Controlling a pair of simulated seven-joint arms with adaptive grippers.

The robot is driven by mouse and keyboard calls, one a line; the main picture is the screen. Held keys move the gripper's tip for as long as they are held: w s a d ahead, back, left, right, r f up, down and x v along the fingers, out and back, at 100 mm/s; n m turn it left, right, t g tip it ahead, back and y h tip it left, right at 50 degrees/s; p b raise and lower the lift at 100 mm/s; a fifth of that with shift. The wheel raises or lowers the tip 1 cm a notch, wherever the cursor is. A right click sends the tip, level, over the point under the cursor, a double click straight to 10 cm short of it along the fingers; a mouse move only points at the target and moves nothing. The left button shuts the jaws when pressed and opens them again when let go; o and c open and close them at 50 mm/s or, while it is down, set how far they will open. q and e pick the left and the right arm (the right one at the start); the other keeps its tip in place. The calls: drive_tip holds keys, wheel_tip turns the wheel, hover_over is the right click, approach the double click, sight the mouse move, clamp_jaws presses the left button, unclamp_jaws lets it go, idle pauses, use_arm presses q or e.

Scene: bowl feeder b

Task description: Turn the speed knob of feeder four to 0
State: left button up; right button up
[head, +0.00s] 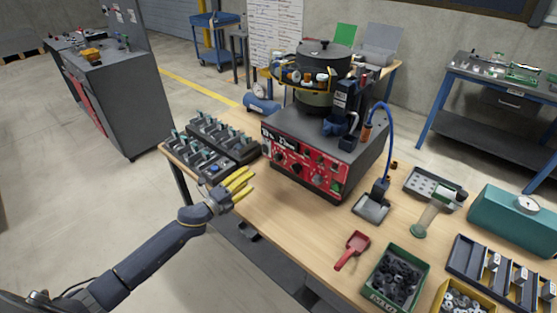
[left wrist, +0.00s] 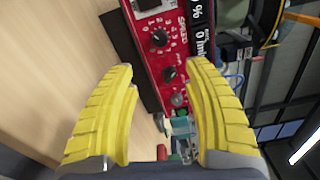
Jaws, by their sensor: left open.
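The bowl feeder stands on the wooden table, with a red control panel (head: 322,181) on its front. In the left wrist view the panel shows side-on, with black round knobs. One knob (left wrist: 159,38) sits beside a white label that seems to read SPEED; another knob (left wrist: 168,73) is below it. Their exact settings are too small to read. My left gripper (head: 251,182) is open, its yellow fingers pointing at the panel from the left front. In the wrist view the left gripper (left wrist: 160,68) has the panel ahead between its fingers, nothing held. My right gripper is out of view.
A dark rack of teal-handled parts (head: 212,145) lies left of the feeder. A red scoop (head: 352,249), a green bin of black rings (head: 396,275) and a blue hose (head: 387,140) are to the right. The table before the panel is clear.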

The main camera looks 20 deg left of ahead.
sight(276, 159)
use_arm(q)
drive_tip(key=x, duration=1.5)
drive_tip(key=shift+c, duration=0.5)
clamp_jaws()
